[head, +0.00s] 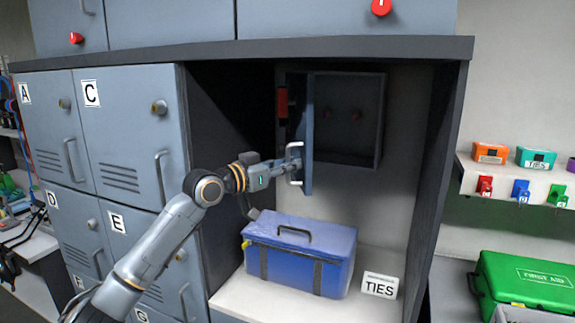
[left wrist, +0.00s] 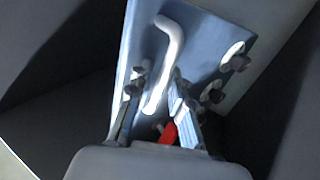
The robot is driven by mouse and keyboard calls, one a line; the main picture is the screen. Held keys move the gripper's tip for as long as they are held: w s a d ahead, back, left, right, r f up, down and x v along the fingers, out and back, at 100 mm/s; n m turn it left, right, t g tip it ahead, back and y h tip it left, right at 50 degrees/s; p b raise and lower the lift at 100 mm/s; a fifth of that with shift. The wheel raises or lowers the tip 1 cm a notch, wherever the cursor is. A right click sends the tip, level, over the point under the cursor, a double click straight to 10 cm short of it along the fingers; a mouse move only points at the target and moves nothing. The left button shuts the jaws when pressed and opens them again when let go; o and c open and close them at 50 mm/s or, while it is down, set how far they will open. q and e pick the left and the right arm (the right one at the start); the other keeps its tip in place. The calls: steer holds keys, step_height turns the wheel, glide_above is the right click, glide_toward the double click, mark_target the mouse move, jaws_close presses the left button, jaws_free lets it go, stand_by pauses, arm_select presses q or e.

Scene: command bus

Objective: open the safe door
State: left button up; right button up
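The safe (head: 345,160) is set in the back wall of the open compartment, and its dark inside shows. Its blue-grey door (head: 308,125) stands swung out on the left, seen nearly edge-on. The pale door handle (head: 299,146) is at my left gripper (head: 290,165). In the left wrist view the handle (left wrist: 172,45) runs down between the two fingers of the left gripper (left wrist: 158,92). The fingers look apart, with gaps beside the handle. The door face (left wrist: 200,45) also shows round bolts. My right gripper is in neither view.
A blue toolbox (head: 300,262) stands on the compartment floor below the door, beside a TIES sign (head: 380,285). Grey lockers (head: 125,130) stand to the left. A shelf (head: 520,190) and a green first aid case (head: 525,280) are at the right.

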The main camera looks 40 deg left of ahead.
arm_select(q)
steer(key=shift+a, duration=0.15)
steer(key=v, duration=1.2)
stand_by(0.5)
